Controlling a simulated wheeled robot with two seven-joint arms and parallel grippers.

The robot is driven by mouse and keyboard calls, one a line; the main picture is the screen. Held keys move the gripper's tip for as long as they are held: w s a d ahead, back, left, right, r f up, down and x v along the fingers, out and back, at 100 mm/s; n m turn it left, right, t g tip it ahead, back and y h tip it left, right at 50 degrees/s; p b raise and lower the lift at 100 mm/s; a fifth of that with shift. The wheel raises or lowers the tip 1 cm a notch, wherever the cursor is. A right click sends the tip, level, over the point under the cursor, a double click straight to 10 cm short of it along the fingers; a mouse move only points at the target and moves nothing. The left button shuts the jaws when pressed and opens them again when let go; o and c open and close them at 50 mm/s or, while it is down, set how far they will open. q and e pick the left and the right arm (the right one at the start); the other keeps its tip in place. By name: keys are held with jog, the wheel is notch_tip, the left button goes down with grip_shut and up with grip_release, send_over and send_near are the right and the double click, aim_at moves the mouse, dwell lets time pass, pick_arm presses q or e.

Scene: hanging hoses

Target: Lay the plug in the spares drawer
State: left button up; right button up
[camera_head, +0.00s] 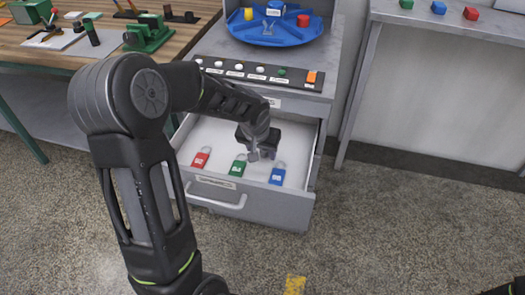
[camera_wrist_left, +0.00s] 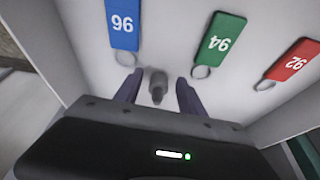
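The spares drawer (camera_head: 275,208) is pulled open below the console, with a white floor. My left gripper (camera_head: 257,150) reaches down into it. In the left wrist view its two fingers (camera_wrist_left: 158,92) stand apart, with a small grey plug (camera_wrist_left: 157,84) between them and a gap on each side. The plug is over the white drawer floor; I cannot tell whether it rests on it. In the head view the gripper mostly hides the plug. My right gripper is not in view.
Red (camera_head: 201,158), green (camera_head: 238,167) and blue (camera_head: 277,174) tags with rings lie in the drawer around the gripper. Buttons and an orange switch (camera_head: 311,78) line the console above. A blue round tray (camera_head: 268,28) sits on top. A workbench (camera_head: 35,45) stands left.

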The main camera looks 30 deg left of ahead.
pick_arm(q)
jog(key=shift+r+p, duration=0.4)
jog(key=p+v, duration=0.2)
jog(key=v, duration=1)
jog(key=shift+r+p, duration=0.2)
jog(key=shift+p, duration=0.1)
